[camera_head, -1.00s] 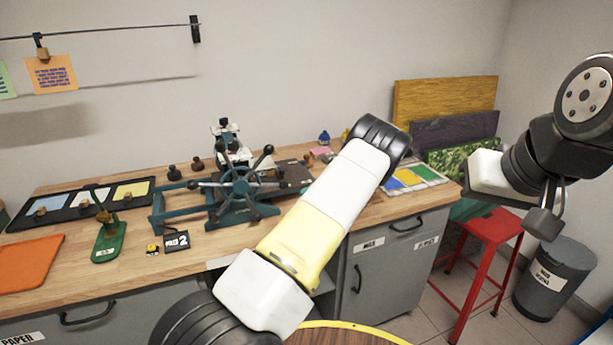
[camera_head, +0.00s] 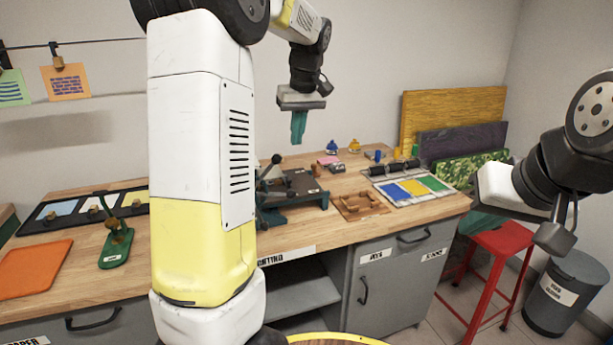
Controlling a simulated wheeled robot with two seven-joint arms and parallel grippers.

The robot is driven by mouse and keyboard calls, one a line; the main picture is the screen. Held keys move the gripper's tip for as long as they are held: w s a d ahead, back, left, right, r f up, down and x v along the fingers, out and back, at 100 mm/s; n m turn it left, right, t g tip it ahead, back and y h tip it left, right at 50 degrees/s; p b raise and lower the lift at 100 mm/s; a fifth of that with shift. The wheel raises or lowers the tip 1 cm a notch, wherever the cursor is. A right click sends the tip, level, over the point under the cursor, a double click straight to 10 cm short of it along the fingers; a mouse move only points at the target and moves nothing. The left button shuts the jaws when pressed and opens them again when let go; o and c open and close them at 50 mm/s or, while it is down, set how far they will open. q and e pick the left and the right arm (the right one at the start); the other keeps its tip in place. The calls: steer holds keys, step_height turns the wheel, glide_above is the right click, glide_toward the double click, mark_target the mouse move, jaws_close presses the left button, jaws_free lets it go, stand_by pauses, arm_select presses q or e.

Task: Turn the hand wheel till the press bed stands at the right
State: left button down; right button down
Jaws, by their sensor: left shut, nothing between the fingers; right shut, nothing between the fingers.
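The hand wheel (camera_head: 269,172) is mostly hidden behind my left arm; only a dark knob and part of its right side show. The dark flat press bed (camera_head: 303,181) lies on the teal press frame (camera_head: 296,200), right of the wheel. The left part of the press is hidden, so I cannot tell how far along its travel the bed stands. My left gripper (camera_head: 298,127) is shut and empty, its teal fingers pointing down, above the press in the picture and apart from the wheel. My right gripper (camera_head: 482,224) is shut and empty, near the red stool.
A wooden frame (camera_head: 361,204) and a tray with coloured panels (camera_head: 409,190) lie right of the press. A roller (camera_head: 393,168) lies behind them. A green stand (camera_head: 116,248) and an orange mat (camera_head: 36,268) are at the left. A red stool (camera_head: 494,237) stands beyond the bench.

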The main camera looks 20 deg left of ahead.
arm_select(q)
glide_above(293, 191)
steer(key=x, duration=0.4)
steer(key=s+d+x, duration=0.1)
steer(key=x, duration=0.6)
steer(key=shift+s+d+f, duration=0.2)
steer(key=shift+d+f, duration=0.1)
steer(key=shift+f, duration=0.3)
steer(key=shift+s+f, duration=0.1)
steer(key=shift+f, duration=0.55)
steer(key=shift+f, duration=0.1)
steer(key=shift+d+f+g+y, duration=0.1)
steer(key=shift+f+g+y, duration=0.2)
steer(key=shift+f+y, duration=0.1)
steer(key=shift+d+f+g+y, duration=0.1)
steer(key=shift+f+g+y, duration=0.65)
steer(key=shift+f, duration=0.6)
steer(key=f+y, duration=0.1)
steer(key=f+g+y, duration=0.1)
steer(key=f+y, duration=0.1)
steer(key=shift+s+a+f+m+g, duration=0.15)
steer(key=shift+a+f+m+g, duration=0.1)
steer(key=shift+a+f+m, duration=0.15)
steer(key=shift+s+a+f+g+y, duration=0.25)
steer(key=shift+a+f+g+y, duration=0.15)
steer(key=shift+f+y, duration=0.3)
steer(key=shift+s+a+f+g+y, duration=0.3)
steer(key=shift+f+g+y, duration=0.1)
steer(key=shift+f+y, duration=0.3)
